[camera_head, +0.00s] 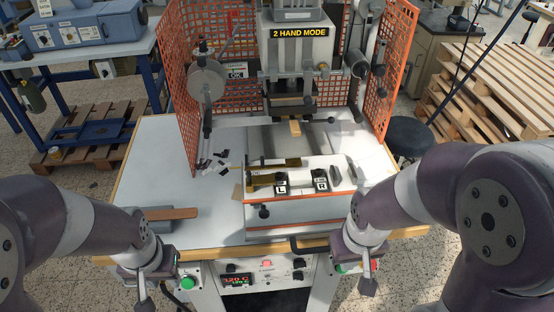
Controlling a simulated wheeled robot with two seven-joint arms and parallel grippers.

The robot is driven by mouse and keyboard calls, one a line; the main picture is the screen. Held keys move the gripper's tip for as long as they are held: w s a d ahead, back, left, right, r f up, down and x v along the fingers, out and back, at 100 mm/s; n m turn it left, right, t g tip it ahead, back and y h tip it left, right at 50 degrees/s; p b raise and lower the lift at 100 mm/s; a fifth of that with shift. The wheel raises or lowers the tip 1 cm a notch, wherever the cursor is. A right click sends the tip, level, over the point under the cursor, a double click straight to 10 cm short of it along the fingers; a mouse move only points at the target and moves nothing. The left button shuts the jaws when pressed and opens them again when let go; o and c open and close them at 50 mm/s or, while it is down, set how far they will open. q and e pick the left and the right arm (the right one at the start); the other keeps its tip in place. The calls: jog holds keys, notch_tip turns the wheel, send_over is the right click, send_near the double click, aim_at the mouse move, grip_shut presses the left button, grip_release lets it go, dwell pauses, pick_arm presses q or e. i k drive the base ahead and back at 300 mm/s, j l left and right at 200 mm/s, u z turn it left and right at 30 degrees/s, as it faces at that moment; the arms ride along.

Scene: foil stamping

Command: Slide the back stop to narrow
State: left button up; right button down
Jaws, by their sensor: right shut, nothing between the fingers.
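A foil stamping press (295,45) stands at the table's back middle, with a sign reading "2 HAND MODE". In front of its head is a white-topped bed plate (300,200). Two black blocks marked L (281,184) and R (320,180) sit near the bed's front edge. A dark and brass-coloured bar (274,162) lies across the bed behind them; I cannot tell if it is the back stop. My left gripper (146,302) hangs at the table's front left edge, its jaw state unclear. My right gripper (367,284) is shut and empty by the front right edge. Both are apart from the bed.
Orange mesh guards (190,95) flank the press. A grey block with a wooden handle (170,213) lies on the table's left, and small dark and white scraps (216,163) lie left of the bed. A control panel with a red display (237,280) is below the front edge.

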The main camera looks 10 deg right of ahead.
aim_at(290, 162)
jog(key=i+j, duration=0.1)
jog(key=j, duration=0.55)
jog(key=j+u, duration=0.1)
jog(key=j, duration=0.55)
jog(key=i+l, duration=0.4)
jog(key=l, duration=0.1)
